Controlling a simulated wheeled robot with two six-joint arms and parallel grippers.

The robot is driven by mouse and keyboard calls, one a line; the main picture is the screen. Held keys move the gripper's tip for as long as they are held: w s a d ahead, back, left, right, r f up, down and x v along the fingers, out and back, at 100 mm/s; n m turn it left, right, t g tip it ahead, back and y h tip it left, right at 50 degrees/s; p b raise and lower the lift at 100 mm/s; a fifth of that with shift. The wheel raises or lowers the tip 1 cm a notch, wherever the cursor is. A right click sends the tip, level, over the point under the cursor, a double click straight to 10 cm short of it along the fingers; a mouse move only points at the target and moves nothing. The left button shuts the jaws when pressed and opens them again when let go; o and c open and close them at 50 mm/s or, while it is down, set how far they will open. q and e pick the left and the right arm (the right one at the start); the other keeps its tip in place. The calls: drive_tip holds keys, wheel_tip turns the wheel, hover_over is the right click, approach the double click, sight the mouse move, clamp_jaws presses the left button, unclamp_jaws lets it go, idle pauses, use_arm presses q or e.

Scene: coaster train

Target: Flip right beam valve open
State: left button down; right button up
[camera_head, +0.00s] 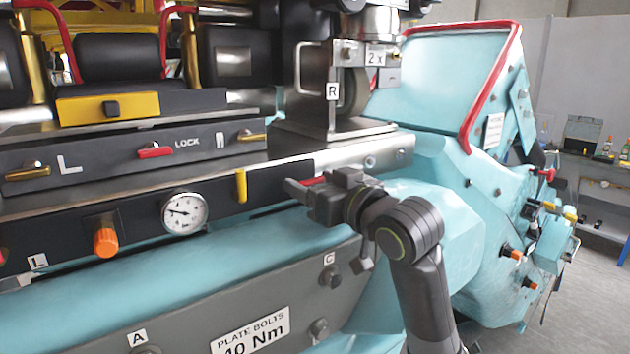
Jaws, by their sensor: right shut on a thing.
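The right beam valve appears to be the red handle (314,181) on the black beam (140,214). Only a short red strip of it shows above and behind my right gripper. My right gripper (296,189) reaches the beam from the right and is shut at this handle. The fingers and wrist hide most of the handle, so its exact angle cannot be told. My left gripper is not in view.
A yellow lever (241,186) points down on the beam, left of my gripper. Farther left are a round gauge (185,212) and an orange knob (105,242). A red LOCK lever (155,151) sits above. A grey plate (235,318) lies below.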

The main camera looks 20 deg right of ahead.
drive_tip(key=o, duration=1)
drive_tip(key=shift+c, duration=0.2)
drive_tip(key=b+v, duration=0.2)
drive_tip(key=v, duration=0.7)
drive_tip(key=shift+w, duration=0.1)
drive_tip(key=b+v, duration=0.8)
drive_tip(key=b, duration=0.2)
drive_tip(key=shift+s, duration=0.3)
drive_tip(key=shift+d, duration=0.1)
